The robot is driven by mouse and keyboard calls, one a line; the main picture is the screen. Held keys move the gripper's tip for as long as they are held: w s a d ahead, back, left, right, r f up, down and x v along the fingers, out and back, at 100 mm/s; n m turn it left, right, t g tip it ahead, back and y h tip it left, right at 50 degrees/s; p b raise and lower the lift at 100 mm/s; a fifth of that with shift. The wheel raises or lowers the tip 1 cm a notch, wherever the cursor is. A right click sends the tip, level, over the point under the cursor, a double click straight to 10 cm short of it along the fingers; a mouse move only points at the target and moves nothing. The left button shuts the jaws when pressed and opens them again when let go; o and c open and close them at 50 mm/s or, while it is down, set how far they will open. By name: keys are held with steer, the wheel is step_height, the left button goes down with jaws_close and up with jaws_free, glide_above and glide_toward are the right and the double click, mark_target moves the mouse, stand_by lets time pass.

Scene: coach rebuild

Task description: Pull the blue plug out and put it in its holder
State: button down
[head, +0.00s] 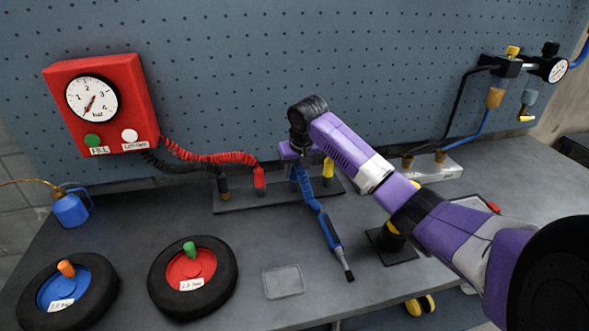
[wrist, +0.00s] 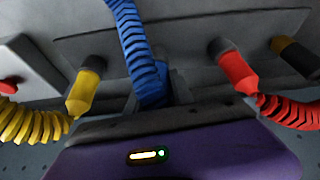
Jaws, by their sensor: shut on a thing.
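My gripper (head: 296,158) is at the low rail (head: 232,204) by the pegboard, between the red and yellow plugs. The wrist view shows the dark fingers of my gripper (wrist: 158,92) shut on the blue plug (wrist: 161,72). Its blue coiled hose (wrist: 130,35) runs past the fingers. In the head view the blue plug is mostly hidden by my gripper. The hose (head: 308,190) leads down to a blue tool with a black tip (head: 334,238) on the bench. I cannot tell whether the plug is seated in the rail. I cannot clearly identify its holder.
Red (head: 259,178) and yellow (head: 328,171) plugs flank my gripper closely. A red gauge box (head: 148,100) hangs at left. Two wheels (head: 192,278) lie at front left. A black stand (head: 396,245) is under my arm.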

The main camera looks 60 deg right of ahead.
steer(key=shift+f, duration=0.15)
steer(key=c, duration=1)
jaws_free()
steer(key=shift+c, duration=0.2)
steer(key=shift+b+v, duration=0.35)
steer(key=shift+v, duration=3.55)
